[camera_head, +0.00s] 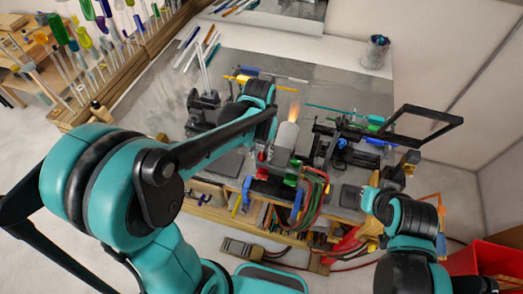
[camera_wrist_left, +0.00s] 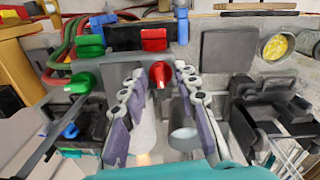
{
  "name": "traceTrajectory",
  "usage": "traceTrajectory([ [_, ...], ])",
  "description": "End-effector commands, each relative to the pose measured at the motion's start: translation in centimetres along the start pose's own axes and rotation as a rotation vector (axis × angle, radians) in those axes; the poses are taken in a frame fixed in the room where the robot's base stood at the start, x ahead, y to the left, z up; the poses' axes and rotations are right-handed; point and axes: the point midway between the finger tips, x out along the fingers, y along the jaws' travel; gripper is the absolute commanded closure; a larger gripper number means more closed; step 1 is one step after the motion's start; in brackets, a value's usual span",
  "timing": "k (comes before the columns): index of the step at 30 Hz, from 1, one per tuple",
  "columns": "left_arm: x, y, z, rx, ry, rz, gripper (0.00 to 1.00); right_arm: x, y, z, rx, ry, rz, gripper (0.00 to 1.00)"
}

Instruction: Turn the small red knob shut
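Two red knobs show in the left wrist view: the small red knob (camera_wrist_left: 160,75) with a pale pointer, and a wider red knob (camera_wrist_left: 154,40) just behind it. My left gripper (camera_wrist_left: 160,78) is open, its two fingers on either side of the small red knob, with gaps between. A torch with an orange flame stands on the bench in the head view; its pale barrel (camera_head: 287,136) is by my left wrist. A red knob (camera_head: 262,156) shows below it there; the left fingertips are hidden. My right arm is at the right; its fingers cannot be made out clearly.
Green knobs (camera_wrist_left: 82,83) sit left of the red ones in the wrist view. Red and green hoses (camera_head: 315,190) hang from the bench front. A dark rectangular frame (camera_head: 432,125) stands at the right. Glass rods (camera_head: 205,65) stand at the back left.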

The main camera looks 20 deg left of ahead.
Motion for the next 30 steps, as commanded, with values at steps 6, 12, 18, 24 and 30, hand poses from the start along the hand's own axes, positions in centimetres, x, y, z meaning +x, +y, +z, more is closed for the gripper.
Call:
traceTrajectory([
  [6,0.0,0.0,0.0,0.0,0.0,0.0,1.0,0.0,0.0,0.0,0.0,0.0,0.0,1.0],
  [12,0.0,0.0,0.0,0.0,0.0,0.0,1.0,0.0,0.0,0.0,0.0,0.0,0.0,1.0],
  [18,0.0,0.0,0.0,0.018,-0.001,-0.003,1.0,0.1,0.0,0.1,0.0,0.0,0.0,1.0],
  [24,0.1,0.0,0.1,0.098,-0.001,-0.017,1.0,0.5,0.0,0.3,0.0,0.0,0.0,1.0],
  [30,0.1,0.1,0.1,0.249,-0.001,-0.043,1.0,1.1,0.0,0.8,0.0,0.0,0.0,1.0],
])
